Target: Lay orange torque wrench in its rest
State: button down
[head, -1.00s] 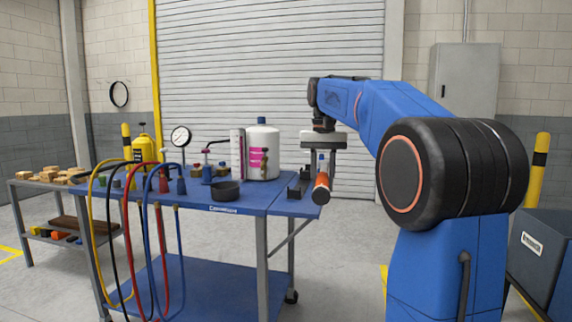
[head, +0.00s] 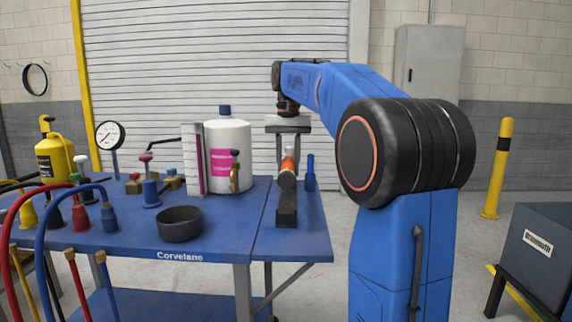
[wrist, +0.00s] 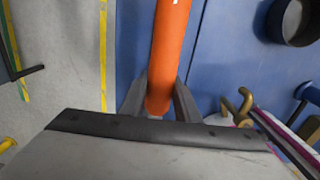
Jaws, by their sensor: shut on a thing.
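The orange torque wrench (head: 288,163) is held between the fingers of my gripper (head: 289,145), above the right part of the blue table. Its near end points toward the head camera. In the wrist view the wrench (wrist: 170,45) runs up the picture from between the two fingers (wrist: 160,98). A black rest (head: 287,213) stands on the table in line with the wrench, below its near end. I cannot tell whether wrench and rest touch. The far part of the rest is hidden behind the wrench.
A blue upright object (head: 310,173) stands close to the right of the wrench. A white bottle (head: 228,155), a black bowl (head: 180,225) and a pressure gauge (head: 109,136) stand to the left. The blue table (head: 305,243) is bare around the rest's near end.

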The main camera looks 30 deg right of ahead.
jog(key=shift+w, duration=0.25)
jog(key=shift+w+d+f, duration=0.1)
jog(key=shift+w+f, duration=0.05)
jog(key=shift+f, duration=4.1)
jog(key=c, duration=1.3)
grip_release()
jog(key=shift+o, duration=0.2)
